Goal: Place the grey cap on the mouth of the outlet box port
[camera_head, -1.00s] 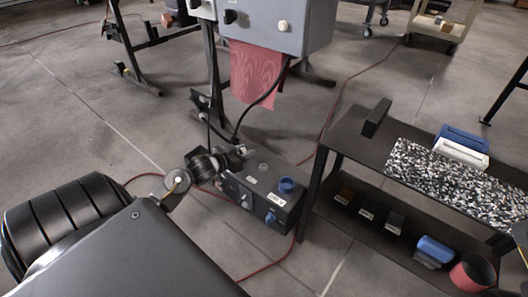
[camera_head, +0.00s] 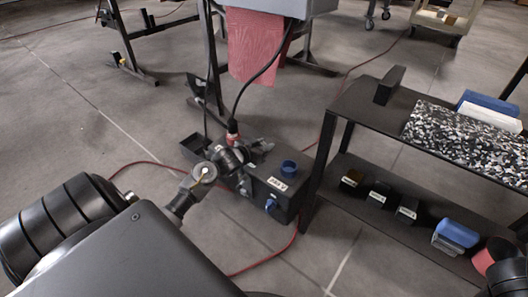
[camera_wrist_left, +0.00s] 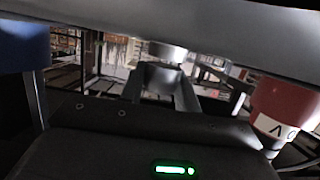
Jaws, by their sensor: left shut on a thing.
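The dark grey outlet box (camera_head: 283,201) stands on the floor left of the shelf. A blue ring-shaped port (camera_head: 289,168) is on its top and a blue fitting (camera_head: 270,205) on its front side. My left gripper (camera_head: 250,151) is over the back left part of the box, left of the blue ring. In the left wrist view its fingers (camera_wrist_left: 163,86) are closed around a round grey piece, which looks like the grey cap (camera_wrist_left: 167,52). In the head view the cap and the port mouth below it are hidden by the gripper.
A red plug (camera_head: 232,138) with a black cable stands behind my gripper. A red plug (camera_wrist_left: 285,105) is close on the right in the wrist view, with a blue part (camera_wrist_left: 22,45) at left. A black shelf (camera_head: 345,100) with several small parts stands close at right.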

